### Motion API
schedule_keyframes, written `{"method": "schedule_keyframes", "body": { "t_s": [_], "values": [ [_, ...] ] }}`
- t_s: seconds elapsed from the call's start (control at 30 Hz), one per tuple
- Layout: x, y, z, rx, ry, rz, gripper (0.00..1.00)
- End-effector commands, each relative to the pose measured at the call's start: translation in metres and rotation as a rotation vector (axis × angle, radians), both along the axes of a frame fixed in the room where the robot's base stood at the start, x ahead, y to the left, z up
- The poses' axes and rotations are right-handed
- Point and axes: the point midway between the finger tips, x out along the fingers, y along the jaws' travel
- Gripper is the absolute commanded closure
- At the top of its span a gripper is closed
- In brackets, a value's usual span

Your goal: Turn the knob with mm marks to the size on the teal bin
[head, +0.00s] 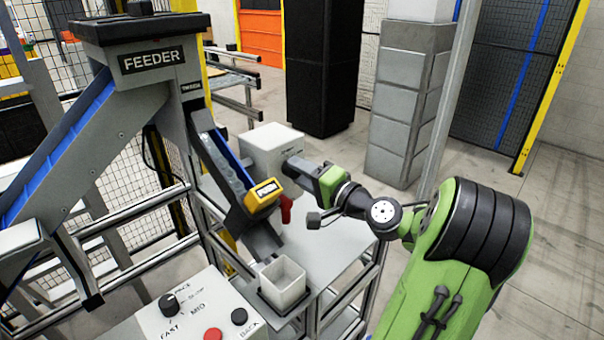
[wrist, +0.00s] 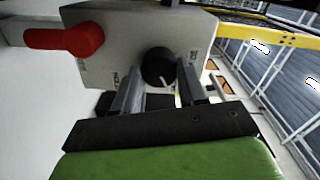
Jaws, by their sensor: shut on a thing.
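In the wrist view a round black knob (wrist: 157,66) with a white pointer line sits on the face of a pale grey box (wrist: 125,40). Small marks stand around it, too blurred to read. My gripper (wrist: 160,80) is shut on this knob, one finger at each side. In the head view my gripper (head: 304,170) reaches the right side of the same box (head: 268,148), and the knob is mostly hidden there. I cannot make out a teal bin in either view.
A red lever (wrist: 66,39) sits on the box near the knob. A white open bin (head: 282,285) stands below a chute with a yellow sign (head: 263,194). A control panel (head: 200,310) with a pace knob (head: 168,303) and buttons is at the front. The feeder (head: 150,60) stands left.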

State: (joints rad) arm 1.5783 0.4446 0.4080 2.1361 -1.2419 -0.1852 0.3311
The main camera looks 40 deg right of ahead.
Motion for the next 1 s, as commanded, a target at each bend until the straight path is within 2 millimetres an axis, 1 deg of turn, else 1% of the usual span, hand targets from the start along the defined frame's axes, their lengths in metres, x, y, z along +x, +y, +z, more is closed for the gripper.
{"method": "schedule_keyframes", "body": {
  "t_s": [0.07, 0.1, 0.23, 0.27, 0.5, 0.6, 0.67, 0.9, 1.0],
  "values": [
    [0.0, 0.0, -0.002, 0.002, 0.005, 0.001, 0.89],
    [0.0, 0.0, -0.002, 0.002, 0.005, 0.001, 0.56],
    [0.0, 0.0, -0.001, 0.002, 0.003, 0.001, 0.36],
    [0.0, 0.0, -0.001, 0.002, 0.003, 0.001, 0.33],
    [0.0, 0.0, -0.001, 0.002, 0.002, 0.0, 0.33],
    [-0.008, -0.001, -0.001, 0.004, 0.003, -0.002, 0.33],
    [-0.019, -0.002, -0.001, 0.004, 0.004, -0.005, 0.33],
    [-0.086, -0.004, 0.0, 0.005, 0.002, -0.009, 0.33],
    [-0.104, -0.005, 0.001, 0.005, 0.001, -0.009, 0.33]
  ]
}}
